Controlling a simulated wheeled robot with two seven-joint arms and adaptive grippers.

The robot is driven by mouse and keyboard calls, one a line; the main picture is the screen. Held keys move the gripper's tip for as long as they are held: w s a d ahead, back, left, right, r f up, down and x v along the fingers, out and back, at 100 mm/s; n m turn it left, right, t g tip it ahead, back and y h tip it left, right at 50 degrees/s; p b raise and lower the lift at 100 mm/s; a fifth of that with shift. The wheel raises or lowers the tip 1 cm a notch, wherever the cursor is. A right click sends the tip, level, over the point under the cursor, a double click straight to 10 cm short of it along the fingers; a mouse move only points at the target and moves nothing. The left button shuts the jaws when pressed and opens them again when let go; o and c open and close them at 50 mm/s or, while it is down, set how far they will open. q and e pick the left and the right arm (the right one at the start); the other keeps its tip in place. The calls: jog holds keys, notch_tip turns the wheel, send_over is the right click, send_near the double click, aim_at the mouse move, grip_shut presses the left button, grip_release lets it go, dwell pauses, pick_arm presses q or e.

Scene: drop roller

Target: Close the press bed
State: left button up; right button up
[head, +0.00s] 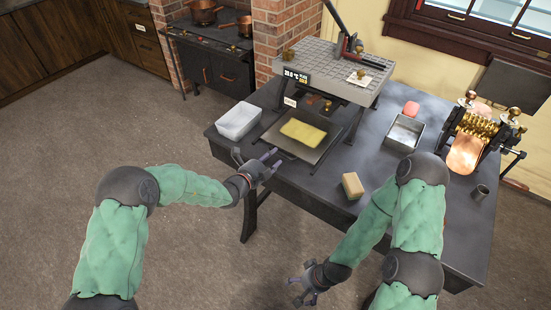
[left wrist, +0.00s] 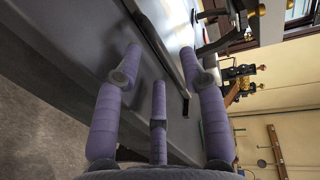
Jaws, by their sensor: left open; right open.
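The press bed (head: 310,154) is a dark flat tray with a yellow sheet (head: 303,133) on it. It sticks out toward me from under the press (head: 335,70), which has a grey gridded top and a lever. My left gripper (head: 262,160) is open and empty at the near left edge of the bed. In the left wrist view my open left gripper (left wrist: 168,55) has its purple fingers spread near a dark bar-like edge; I cannot tell whether they touch it. My right gripper (head: 303,284) is open and empty, low in front of the table.
A white tub (head: 238,120) stands left of the bed on the dark table (head: 325,188). A sponge-like block (head: 352,186), a metal tray (head: 404,132), a roller machine (head: 476,125) and a small cup (head: 480,192) are to the right. Open floor lies left.

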pick_arm(q)
jog(key=shift+b+x, duration=0.3)
jog(key=shift+x, duration=1.1)
grip_shut()
